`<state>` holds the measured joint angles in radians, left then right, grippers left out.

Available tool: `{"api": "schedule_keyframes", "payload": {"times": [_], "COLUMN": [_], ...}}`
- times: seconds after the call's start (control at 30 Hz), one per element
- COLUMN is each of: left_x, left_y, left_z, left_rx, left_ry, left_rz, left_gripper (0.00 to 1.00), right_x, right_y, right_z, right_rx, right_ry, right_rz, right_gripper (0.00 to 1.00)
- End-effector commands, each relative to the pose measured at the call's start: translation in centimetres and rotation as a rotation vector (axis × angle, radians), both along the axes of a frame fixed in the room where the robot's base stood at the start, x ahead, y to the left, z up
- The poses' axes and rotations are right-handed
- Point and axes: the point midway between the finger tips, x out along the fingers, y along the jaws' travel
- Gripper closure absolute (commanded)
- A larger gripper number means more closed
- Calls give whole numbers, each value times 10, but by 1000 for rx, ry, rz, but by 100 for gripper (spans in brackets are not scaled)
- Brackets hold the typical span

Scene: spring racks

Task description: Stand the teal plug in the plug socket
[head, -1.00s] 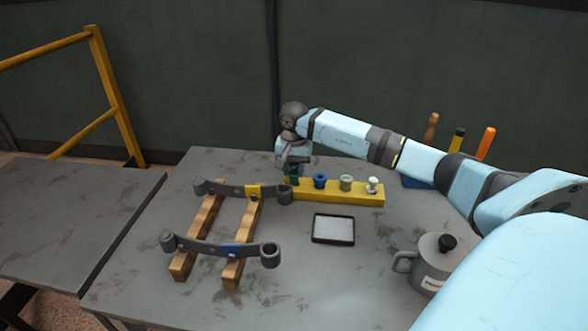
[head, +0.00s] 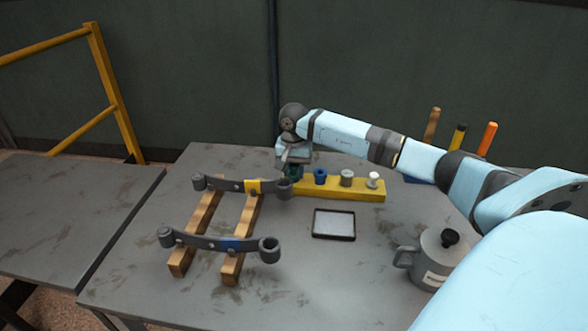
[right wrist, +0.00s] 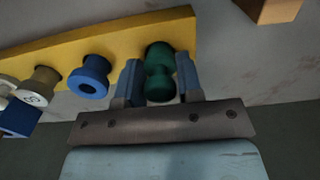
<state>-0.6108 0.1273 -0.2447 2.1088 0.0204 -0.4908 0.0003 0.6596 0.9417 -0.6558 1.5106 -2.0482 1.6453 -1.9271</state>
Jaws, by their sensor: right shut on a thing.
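The teal plug (right wrist: 159,70) is between the two fingers of my right gripper (right wrist: 158,85) in the right wrist view, over the left end of the yellow block (right wrist: 125,38). In the head view the plug (head: 294,175) shows as a small dark green shape below my right gripper (head: 295,167). The gripper is shut on it. I cannot tell whether the plug is fully seated in the block. My left gripper is out of view.
A blue plug (head: 320,177), a grey-beige plug (head: 347,178) and a white plug (head: 373,180) stand along the block. Two dark leaf springs (head: 206,243) lie across wooden bars (head: 195,235). A black-rimmed tray (head: 334,238) and a grey can (head: 440,262) stand nearer.

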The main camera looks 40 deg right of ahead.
Motion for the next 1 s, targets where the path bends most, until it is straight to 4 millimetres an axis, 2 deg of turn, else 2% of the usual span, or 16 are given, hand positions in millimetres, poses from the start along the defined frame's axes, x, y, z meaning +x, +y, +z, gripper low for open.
{"api": "schedule_keyframes", "payload": {"times": [0.9,0.93,1.0], "left_x": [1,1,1], "left_y": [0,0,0], "left_z": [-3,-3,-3], "left_rx": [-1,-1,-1], "left_ry": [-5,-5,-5], "left_rz": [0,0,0], "left_gripper": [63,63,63], "right_x": [0,0,0], "right_y": [0,0,0], "right_z": [-8,-8,-8], "right_rx": [1,1,1], "right_ry": [-1,-1,-1], "right_rz": [0,0,0], "right_gripper": [91,62,46]}}
